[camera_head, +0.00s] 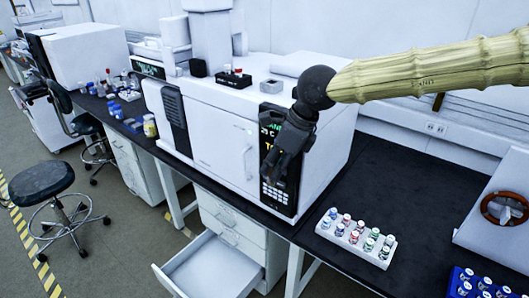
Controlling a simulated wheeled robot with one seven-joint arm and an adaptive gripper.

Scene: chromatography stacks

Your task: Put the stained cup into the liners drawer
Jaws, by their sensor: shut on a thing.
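My gripper (274,176) hangs pointing down in front of the white instrument's dark control panel, high above the open drawer and to its right. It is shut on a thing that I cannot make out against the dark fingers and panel. I cannot pick out the stained cup anywhere in this view. A white drawer (213,262) stands pulled out below the bench at the bottom, and its visible inside looks empty. No label on it can be read, so I cannot confirm that it is the liners drawer.
The white instrument (215,130) fills the middle of the dark bench (395,180). A white rack (325,229) of capped vials stands to the right, with a blue vial rack (455,282) at the lower right corner. A black stool (42,181) stands on the floor at left.

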